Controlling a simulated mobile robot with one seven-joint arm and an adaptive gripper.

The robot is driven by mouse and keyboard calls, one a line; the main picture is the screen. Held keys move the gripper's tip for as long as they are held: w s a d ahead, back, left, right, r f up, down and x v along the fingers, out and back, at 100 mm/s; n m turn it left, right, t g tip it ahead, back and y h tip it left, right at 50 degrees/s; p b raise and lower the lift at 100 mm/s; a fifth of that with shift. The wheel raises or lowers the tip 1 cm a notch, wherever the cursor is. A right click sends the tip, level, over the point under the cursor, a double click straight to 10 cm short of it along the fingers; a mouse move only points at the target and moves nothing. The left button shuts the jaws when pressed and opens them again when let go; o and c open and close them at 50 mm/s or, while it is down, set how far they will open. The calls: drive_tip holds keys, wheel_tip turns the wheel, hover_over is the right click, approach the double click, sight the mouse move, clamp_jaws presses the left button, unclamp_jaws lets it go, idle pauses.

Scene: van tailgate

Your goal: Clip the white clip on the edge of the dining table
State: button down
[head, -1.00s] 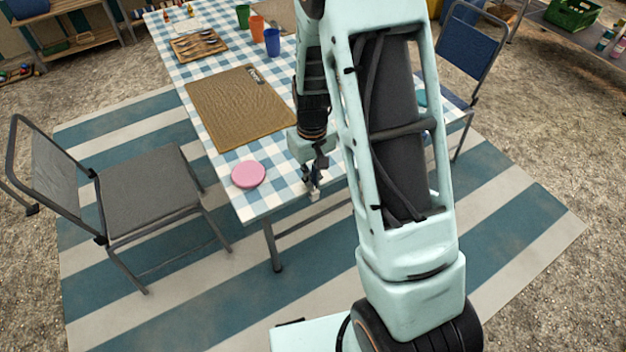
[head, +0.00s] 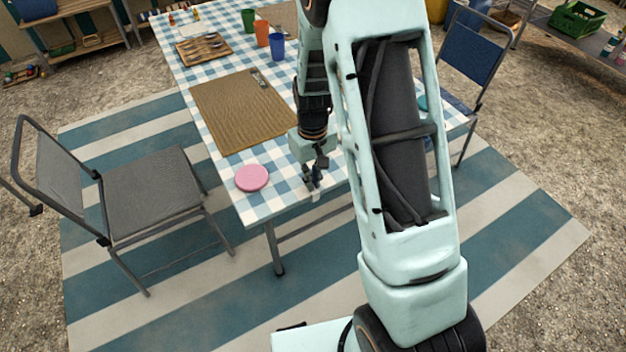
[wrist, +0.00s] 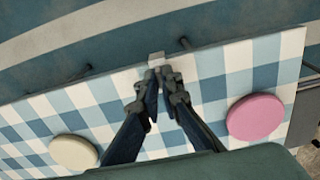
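The dining table (head: 285,205) has a blue-and-white checked top. The small white clip (head: 316,195) is at its near edge, and it also shows in the wrist view (wrist: 156,59) right at the table edge. My gripper (head: 313,184) reaches down over this edge. In the wrist view my gripper (wrist: 159,72) has its two fingertips close together at the clip's near end, seemingly gripping it. The clip's jaws are too small to make out, so I cannot tell how far it sits over the edge.
A pink disc (head: 252,178) lies left of my gripper, and a cream disc (wrist: 74,152) shows in the wrist view. A brown board (head: 240,115) and cups (head: 277,46) are farther back. A grey chair (head: 150,190) stands left, a blue chair (head: 470,60) right.

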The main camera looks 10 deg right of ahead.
drive_tip(key=c, duration=2.1)
unclamp_jaws()
wheel_tip(320, 180, up, 12)
